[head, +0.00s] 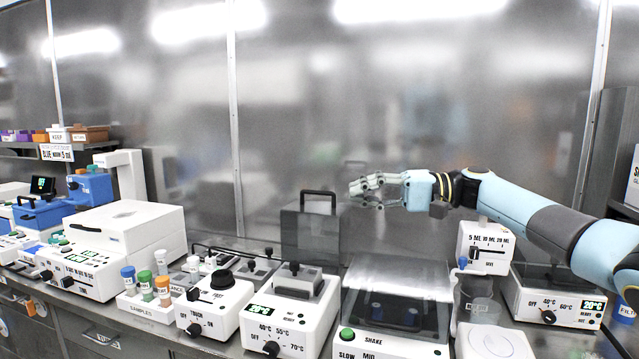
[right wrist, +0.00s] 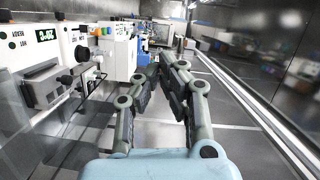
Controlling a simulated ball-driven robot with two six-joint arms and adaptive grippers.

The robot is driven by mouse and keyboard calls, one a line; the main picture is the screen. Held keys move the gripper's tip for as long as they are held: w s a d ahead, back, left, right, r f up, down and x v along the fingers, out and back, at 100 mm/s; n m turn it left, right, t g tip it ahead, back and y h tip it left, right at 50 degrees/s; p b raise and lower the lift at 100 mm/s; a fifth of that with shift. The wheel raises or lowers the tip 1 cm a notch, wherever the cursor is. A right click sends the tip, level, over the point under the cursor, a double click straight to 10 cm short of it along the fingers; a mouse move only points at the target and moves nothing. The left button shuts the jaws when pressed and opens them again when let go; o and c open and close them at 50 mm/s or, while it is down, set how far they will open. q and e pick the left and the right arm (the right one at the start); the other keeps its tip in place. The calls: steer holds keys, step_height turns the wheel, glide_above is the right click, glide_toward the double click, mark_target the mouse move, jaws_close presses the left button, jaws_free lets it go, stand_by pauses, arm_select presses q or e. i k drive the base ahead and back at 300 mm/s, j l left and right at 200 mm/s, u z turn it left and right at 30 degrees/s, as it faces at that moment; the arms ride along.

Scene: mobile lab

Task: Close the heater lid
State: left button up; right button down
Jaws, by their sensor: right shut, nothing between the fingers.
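The heater (head: 290,325) is a white box on the bench, with a green display, a 40/55/70 °C scale and a black knob. Its lid (head: 310,240) is a dark, see-through panel with a black handle (head: 318,194) at its top edge. The lid stands upright at the heater's back, so it is open. My right gripper (head: 354,189) is shut and empty, just right of the handle at about its height, and seems apart from it. In the right wrist view its fingers (right wrist: 172,62) point away over the bench. My left gripper is out of view.
Right of the heater stands a shaker (head: 395,300) with a clear cover, then a beaker (head: 478,302) and another heater-like box (head: 555,297). Left are a touch mixer (head: 213,305) and a rack of capped tubes (head: 145,303). A metal wall (head: 400,120) is behind the bench.

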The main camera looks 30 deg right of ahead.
mark_target(333, 264)
steer(key=i+l, duration=1.05)
